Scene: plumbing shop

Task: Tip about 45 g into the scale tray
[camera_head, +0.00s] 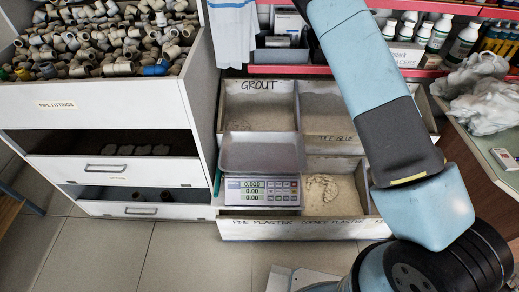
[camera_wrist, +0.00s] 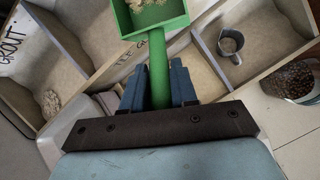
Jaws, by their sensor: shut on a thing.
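The scale (camera_head: 261,190) stands at the front left of the divided bin, with a bare, empty-looking metal tray (camera_head: 259,152) on top. Its display appears to read zero. In the wrist view my gripper (camera_wrist: 158,85) is shut on the handle of a green scoop (camera_wrist: 159,60). The scoop's pan lies at the top edge of that view, partly cut off, and holds some pale, crumbly material (camera_wrist: 147,12). The scoop and the gripper's fingers do not show in the head view. I cannot tell how far the scoop is from the tray.
The divided bin (camera_head: 292,227) has labelled compartments, including grout and plaster; one holds a pale heap (camera_head: 321,190). A grey mug (camera_wrist: 230,45) stands in a compartment. A bucket of dark bits (camera_wrist: 290,80) stands beside the bin. A pipe-fittings cabinet (camera_head: 100,107) is at left; shelves are behind.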

